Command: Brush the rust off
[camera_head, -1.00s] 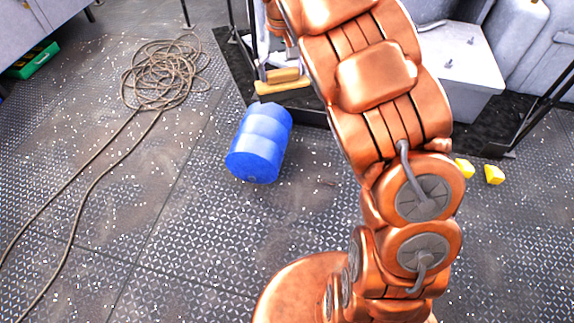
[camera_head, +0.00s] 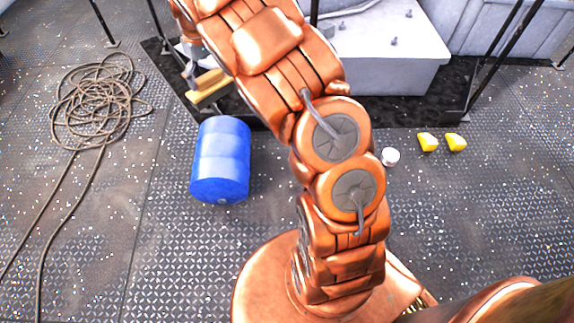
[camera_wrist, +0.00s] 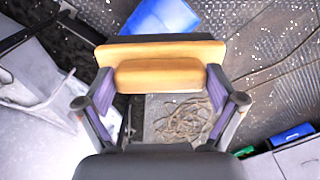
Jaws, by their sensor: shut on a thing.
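A wooden brush (camera_head: 207,86) with a pale handle is held in the air at the upper left of the head view. It also fills the middle of the wrist view (camera_wrist: 160,72), lying crosswise between the two fingers. My gripper (camera_wrist: 158,88) is shut on it, with a finger at each end of its raised part. In the head view my gripper (camera_head: 190,72) is small and partly hidden by my arm. The brush's bristles are not clearly visible. I cannot make out a definite rust patch.
A blue drum (camera_head: 221,160) lies on the deck below the brush. A coiled rope (camera_head: 100,105) is at the left. A grey block with bolts (camera_head: 385,50) stands at the back on a dark mat with black posts.

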